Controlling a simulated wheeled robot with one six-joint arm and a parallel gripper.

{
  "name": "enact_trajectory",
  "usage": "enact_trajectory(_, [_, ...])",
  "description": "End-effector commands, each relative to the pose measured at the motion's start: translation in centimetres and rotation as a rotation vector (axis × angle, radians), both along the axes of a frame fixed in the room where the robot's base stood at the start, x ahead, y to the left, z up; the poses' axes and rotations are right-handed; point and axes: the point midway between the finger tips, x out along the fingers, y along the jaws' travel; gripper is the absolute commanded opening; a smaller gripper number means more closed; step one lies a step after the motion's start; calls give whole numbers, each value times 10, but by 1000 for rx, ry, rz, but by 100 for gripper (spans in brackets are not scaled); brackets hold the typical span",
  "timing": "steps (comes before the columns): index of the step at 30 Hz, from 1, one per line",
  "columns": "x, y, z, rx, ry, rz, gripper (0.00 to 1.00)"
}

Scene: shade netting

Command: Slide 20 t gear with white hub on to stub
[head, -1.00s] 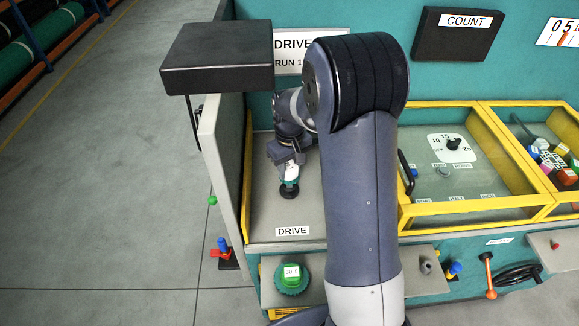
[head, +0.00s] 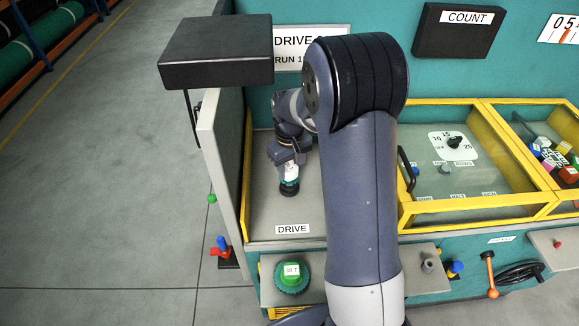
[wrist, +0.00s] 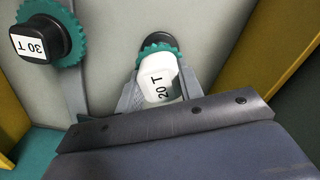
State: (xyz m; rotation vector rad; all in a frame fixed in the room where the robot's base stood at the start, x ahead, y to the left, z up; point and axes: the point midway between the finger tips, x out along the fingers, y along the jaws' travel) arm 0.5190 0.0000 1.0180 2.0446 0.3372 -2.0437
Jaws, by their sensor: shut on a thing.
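The 20 t gear with white hub (wrist: 160,84) shows in the wrist view, with teal teeth behind the white hub and a "20 T" label. It also shows small in the head view (head: 290,172), above the drive deck. My gripper (wrist: 158,90) is shut on the white hub, one finger on each side; it also shows in the head view (head: 287,162). A round black part, likely the stub (wrist: 157,39), lies just beyond the gear's teeth, and in the head view (head: 289,189) it is just below the gear. Whether the gear is around it is hidden.
A green-hubbed 30 T gear (head: 291,273) lies on the front shelf. A pale upright panel (head: 222,170) stands left of the bay; yellow-framed bays (head: 470,218) lie right.

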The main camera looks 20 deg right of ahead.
Motion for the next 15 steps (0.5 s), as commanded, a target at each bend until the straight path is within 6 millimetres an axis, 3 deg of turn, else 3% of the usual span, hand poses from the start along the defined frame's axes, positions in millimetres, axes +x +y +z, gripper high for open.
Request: enact_trajectory(15, [0, 0, 5, 0, 0, 0, 0])
